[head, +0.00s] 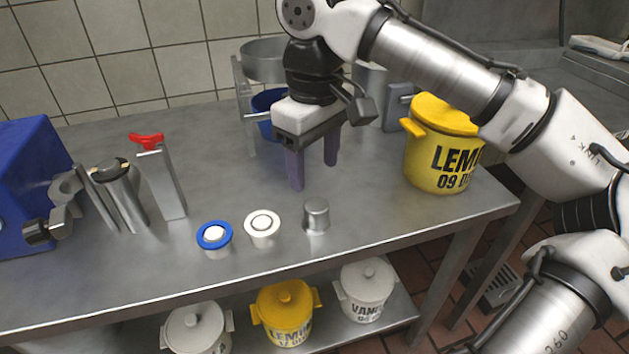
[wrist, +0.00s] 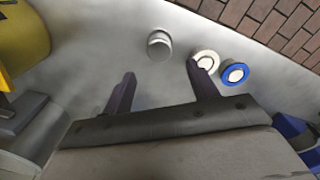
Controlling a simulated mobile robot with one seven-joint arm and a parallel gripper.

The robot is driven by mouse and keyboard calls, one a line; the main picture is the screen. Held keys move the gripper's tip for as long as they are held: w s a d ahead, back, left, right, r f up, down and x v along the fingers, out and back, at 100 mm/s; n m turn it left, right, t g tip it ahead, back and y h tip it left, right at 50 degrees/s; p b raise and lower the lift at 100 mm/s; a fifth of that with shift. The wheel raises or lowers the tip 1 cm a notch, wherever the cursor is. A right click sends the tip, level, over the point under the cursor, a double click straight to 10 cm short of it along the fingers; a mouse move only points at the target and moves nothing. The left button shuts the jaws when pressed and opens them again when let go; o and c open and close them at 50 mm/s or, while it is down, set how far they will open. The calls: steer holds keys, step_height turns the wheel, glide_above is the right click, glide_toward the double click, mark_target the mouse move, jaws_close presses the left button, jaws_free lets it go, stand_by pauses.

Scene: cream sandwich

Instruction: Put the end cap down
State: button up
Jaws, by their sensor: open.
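My gripper (head: 313,175) is open and empty above the steel table (head: 370,225), with its two purple fingers pointing down. In the wrist view my gripper (wrist: 161,74) has nothing between its fingers. A small metal cap (head: 316,216) stands on the table in front of my gripper, apart from the fingers. The metal cap also shows in the wrist view (wrist: 159,45), beyond the fingertips. Left of it stand a white ringed piece (head: 262,226) and a blue-rimmed piece with a white centre (head: 214,237). The metal cap looks most like the end cap.
A yellow lemon pot (head: 440,150) stands on the table at right. A blue machine (head: 30,180) with metal cylinders and a red-handled upright (head: 165,182) is at left. A blue container (head: 268,108) stands behind my gripper. Lidded pots (head: 285,308) fill the shelf below.

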steer(key=shift+r, duration=1.8)
